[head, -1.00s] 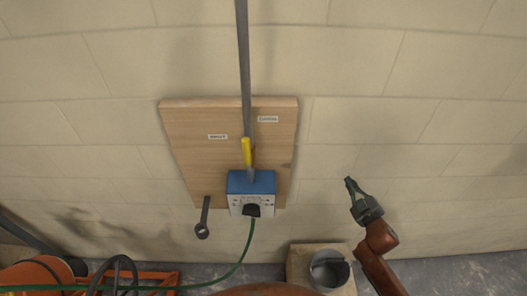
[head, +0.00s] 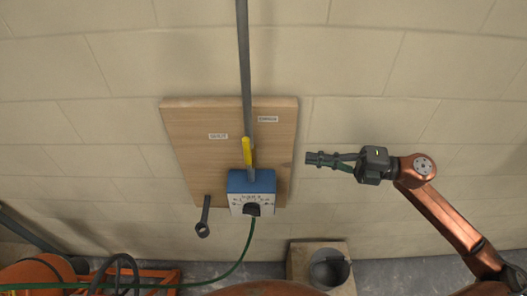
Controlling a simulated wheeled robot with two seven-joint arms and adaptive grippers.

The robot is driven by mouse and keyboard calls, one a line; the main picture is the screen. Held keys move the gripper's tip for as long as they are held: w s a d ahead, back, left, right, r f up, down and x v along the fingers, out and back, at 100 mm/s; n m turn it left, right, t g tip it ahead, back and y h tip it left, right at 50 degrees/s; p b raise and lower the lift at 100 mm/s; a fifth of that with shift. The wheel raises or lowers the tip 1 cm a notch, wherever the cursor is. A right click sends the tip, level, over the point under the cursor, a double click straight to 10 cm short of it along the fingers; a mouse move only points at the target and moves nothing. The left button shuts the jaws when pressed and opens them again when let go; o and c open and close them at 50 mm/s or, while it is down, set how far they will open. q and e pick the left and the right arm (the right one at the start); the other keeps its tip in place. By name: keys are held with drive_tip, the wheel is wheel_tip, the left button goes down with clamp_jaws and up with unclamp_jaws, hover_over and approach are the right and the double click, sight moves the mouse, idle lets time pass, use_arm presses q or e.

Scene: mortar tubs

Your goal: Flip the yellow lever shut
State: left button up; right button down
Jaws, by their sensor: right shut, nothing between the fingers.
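The yellow lever (head: 247,152) stands upright on the front of the grey pipe (head: 244,70), just above the blue box (head: 251,182) on the wooden board (head: 185,125). Small labels sit on the board to its left (head: 218,136) and right (head: 267,119); their print is too small to read surely. My right gripper (head: 310,158) is shut and empty. It points left toward the board, to the right of the lever and apart from it, at about the lever's height in the picture. My left gripper is not in view.
A grey hooked fitting (head: 202,222) projects at the board's lower left. A green hose (head: 240,258) hangs from the blue box. A block with a grey cylinder (head: 329,270) stands below right. Orange equipment (head: 35,275) is at lower left. The wall right of the board is clear.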

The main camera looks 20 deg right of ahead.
drive_tip(key=shift+a, duration=0.1)
drive_tip(key=p, duration=0.4)
approach(248, 151)
drive_tip(key=w+a+f, duration=0.1)
drive_tip(key=w+a, duration=0.2)
drive_tip(key=a, duration=0.1)
drive_tip(key=shift+w+a+f, duration=0.2)
drive_tip(key=shift+w+a, duration=0.2)
drive_tip(key=shift+a, duration=0.15)
drive_tip(key=shift+w+r, duration=0.1)
